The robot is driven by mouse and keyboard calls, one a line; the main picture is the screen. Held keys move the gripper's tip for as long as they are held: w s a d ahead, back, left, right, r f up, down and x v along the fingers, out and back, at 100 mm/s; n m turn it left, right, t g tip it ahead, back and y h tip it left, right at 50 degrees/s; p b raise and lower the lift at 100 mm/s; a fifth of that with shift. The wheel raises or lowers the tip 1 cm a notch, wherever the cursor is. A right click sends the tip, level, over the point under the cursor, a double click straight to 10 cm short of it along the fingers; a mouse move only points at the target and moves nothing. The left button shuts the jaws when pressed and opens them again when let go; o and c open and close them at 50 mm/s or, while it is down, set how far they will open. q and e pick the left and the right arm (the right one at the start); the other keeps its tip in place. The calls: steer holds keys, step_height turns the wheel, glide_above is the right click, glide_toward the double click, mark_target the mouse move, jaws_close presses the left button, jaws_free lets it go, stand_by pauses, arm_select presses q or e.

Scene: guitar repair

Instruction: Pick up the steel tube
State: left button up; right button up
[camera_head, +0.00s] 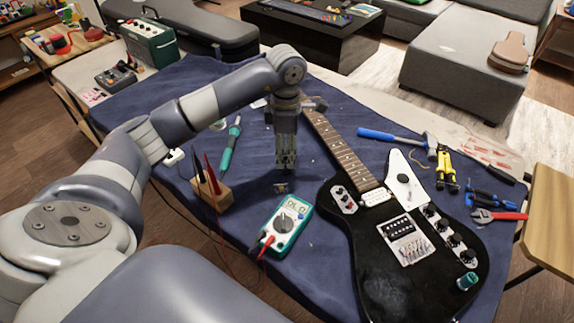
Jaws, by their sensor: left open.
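My left gripper (286,165) points straight down over the blue cloth, left of the guitar neck. It is open, and nothing shows between its fingers. A small metallic piece (281,188) lies on the cloth just below the fingertips, apart from them. It may be the steel tube, but it is too small to tell for sure. My right gripper is out of view.
A black electric guitar (370,259) lies right of the gripper. A teal multimeter (286,228) is in front, and a wooden block (211,194) with probes is to the left. Bare cloth surrounds the small piece.

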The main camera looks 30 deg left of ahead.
mark_target(286, 158)
arm_select(q)
steer(key=f, duration=0.4)
steer(key=f+p, duration=0.1)
steer(key=f, duration=0.1)
steer(key=shift+w+a+f, duration=0.2)
steer(key=shift+w, duration=0.2)
jaws_close()
